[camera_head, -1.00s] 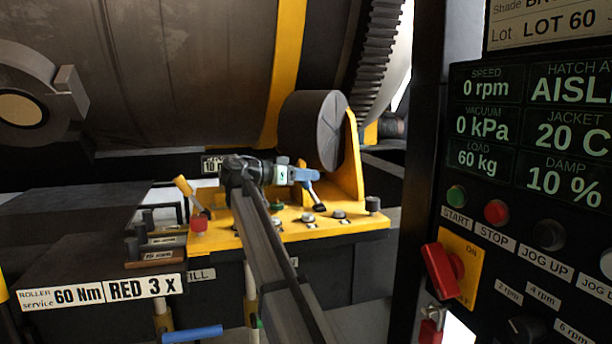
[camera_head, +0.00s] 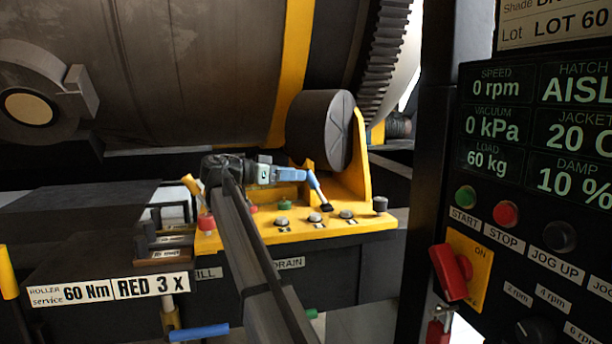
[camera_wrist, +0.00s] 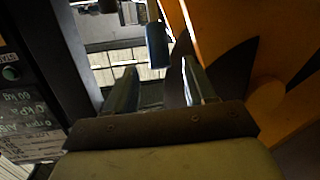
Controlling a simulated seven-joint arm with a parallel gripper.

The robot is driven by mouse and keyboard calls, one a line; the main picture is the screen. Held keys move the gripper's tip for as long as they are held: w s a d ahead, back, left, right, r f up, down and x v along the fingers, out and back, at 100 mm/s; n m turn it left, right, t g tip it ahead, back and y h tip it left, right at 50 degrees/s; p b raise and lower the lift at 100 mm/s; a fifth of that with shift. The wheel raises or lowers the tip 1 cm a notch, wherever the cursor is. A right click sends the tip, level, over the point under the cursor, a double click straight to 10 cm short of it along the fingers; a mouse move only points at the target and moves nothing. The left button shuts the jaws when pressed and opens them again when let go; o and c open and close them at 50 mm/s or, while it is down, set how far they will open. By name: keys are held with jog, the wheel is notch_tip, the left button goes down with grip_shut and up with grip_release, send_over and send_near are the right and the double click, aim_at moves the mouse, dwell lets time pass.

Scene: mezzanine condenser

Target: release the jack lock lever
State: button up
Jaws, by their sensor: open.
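A lever with a blue grip (camera_head: 315,184) and a black foot stands on the yellow roller base, leaning left; no readable label names it as the jack lock lever. The grip also shows in the wrist view (camera_wrist: 157,46). My gripper (camera_head: 302,175) is at the left of the grip's upper end, fingers pointing right. In the wrist view my gripper (camera_wrist: 158,68) is open, with the blue grip seen in the gap at the fingertips. No contact is visible. Another lever with a yellow handle (camera_head: 191,185) stands at the base's left end.
The black roller (camera_head: 320,130) and its yellow bracket (camera_head: 359,160) rise close behind the lever. Several round knobs (camera_head: 283,221) line the base's front. The control panel (camera_head: 520,200) fills the right side. The large drum (camera_head: 190,70) hangs above.

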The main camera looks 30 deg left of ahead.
jog(key=f+v, duration=0.1)
jog(key=v, duration=0.6)
jog(key=shift+r, duration=0.45)
jog(key=shift+s, duration=0.1)
